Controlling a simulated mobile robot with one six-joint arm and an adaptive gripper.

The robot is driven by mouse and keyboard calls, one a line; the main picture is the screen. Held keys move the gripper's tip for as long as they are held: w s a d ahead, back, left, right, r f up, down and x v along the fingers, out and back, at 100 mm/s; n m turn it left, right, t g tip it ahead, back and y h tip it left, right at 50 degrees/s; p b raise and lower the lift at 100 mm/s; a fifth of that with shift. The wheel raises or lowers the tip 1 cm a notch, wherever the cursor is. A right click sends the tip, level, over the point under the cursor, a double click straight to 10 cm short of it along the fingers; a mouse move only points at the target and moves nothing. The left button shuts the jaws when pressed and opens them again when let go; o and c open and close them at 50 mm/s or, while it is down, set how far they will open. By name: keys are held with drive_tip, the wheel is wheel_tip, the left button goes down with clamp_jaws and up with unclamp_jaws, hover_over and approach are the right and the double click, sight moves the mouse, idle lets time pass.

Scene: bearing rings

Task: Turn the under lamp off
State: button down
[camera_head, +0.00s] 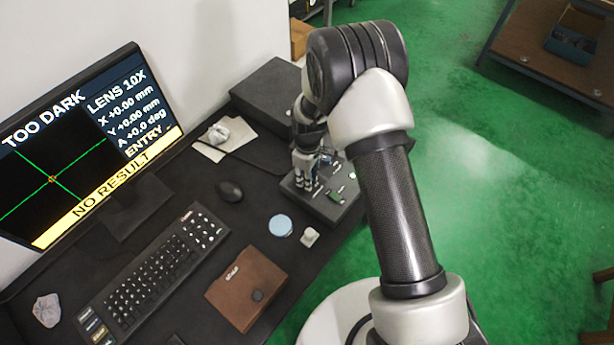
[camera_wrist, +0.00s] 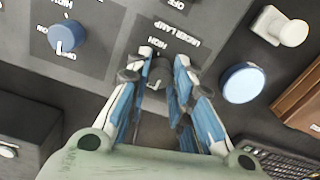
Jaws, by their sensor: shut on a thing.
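The under lamp knob (camera_wrist: 158,76) is a small dark knob on the grey control box. The printing beside it in the wrist view reads UNDER LAMP and HIGH, upside down. My gripper (camera_wrist: 157,82) has its blue-and-white fingers shut on the knob, one on each side. I cannot read which mark the knob points to. In the head view the control box (camera_head: 318,203) stands at the desk's right edge, and my gripper (camera_head: 305,178) reaches down onto it; the knob is hidden there. A blue knob (camera_wrist: 67,37) with its own printed scale is left of my gripper in the wrist view.
The monitor (camera_head: 60,165) reads TOO DARK and NO RESULT. A mouse (camera_head: 230,191), a keyboard (camera_head: 155,262), a pale blue disc (camera_head: 281,225), a small white piece (camera_head: 310,237) and a brown case (camera_head: 246,285) lie on the desk. A black box (camera_head: 275,95) stands behind my gripper.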

drive_tip(key=c, duration=1.4)
unclamp_jaws()
drive_tip(key=shift+o, duration=0.2)
wheel_tip(320, 180, up, 12)
drive_tip(key=shift+w, duration=0.2)
drive_tip(key=shift+d, duration=0.1)
